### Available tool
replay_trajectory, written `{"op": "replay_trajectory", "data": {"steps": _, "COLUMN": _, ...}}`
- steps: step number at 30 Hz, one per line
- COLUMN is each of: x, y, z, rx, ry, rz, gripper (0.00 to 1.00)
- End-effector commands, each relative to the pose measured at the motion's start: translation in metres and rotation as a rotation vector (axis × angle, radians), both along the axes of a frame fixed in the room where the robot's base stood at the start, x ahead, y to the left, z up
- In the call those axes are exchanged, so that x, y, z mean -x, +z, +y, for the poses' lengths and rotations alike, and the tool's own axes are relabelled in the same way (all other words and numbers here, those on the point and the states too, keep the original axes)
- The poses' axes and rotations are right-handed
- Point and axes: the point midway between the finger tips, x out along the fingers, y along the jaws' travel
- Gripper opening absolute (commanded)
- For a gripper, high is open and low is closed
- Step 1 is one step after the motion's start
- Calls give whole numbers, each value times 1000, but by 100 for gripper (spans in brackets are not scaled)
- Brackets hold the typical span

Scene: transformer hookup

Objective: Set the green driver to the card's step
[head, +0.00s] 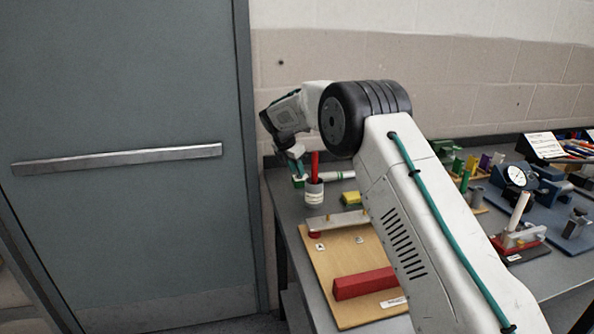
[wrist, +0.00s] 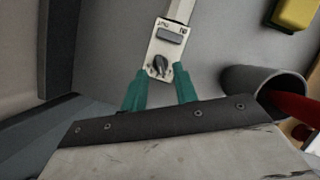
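A driver lies on the grey bench top by the wall, with a green end (head: 299,183) and a pale body (head: 336,176) in the head view. In the wrist view its off-white panel (wrist: 159,49) carries a grey raised part, small markings and a dark knob (wrist: 160,66). The markings are too small to read surely. My gripper (wrist: 160,74) has its two teal fingers apart, one on each side of the knob. I cannot tell whether they touch it. A white card (head: 545,146) stands at the back right; its text is unreadable.
A grey-white cup (head: 314,193) with a red-handled tool (head: 315,164) stands right beside my gripper. A yellow block (head: 351,199) lies nearby. A wooden board (head: 330,262) with a red bar (head: 365,283) is in front. My arm hides mid-bench.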

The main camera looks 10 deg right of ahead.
Motion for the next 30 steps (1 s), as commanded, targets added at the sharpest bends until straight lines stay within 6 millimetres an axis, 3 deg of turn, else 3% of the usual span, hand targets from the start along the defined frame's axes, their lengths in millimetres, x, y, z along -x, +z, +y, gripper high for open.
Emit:
{"op": "replay_trajectory", "data": {"steps": 11, "x": -2, "y": -9, "z": -6, "rx": -1, "ry": -3, "rz": -1, "gripper": 29}}
{"op": "replay_trajectory", "data": {"steps": 15, "x": -2, "y": -9, "z": -6, "rx": -1, "ry": -3, "rz": -1, "gripper": 0}}
{"op": "replay_trajectory", "data": {"steps": 30, "x": -3, "y": -9, "z": -6, "rx": 0, "ry": -98, "rz": 1, "gripper": 0}}
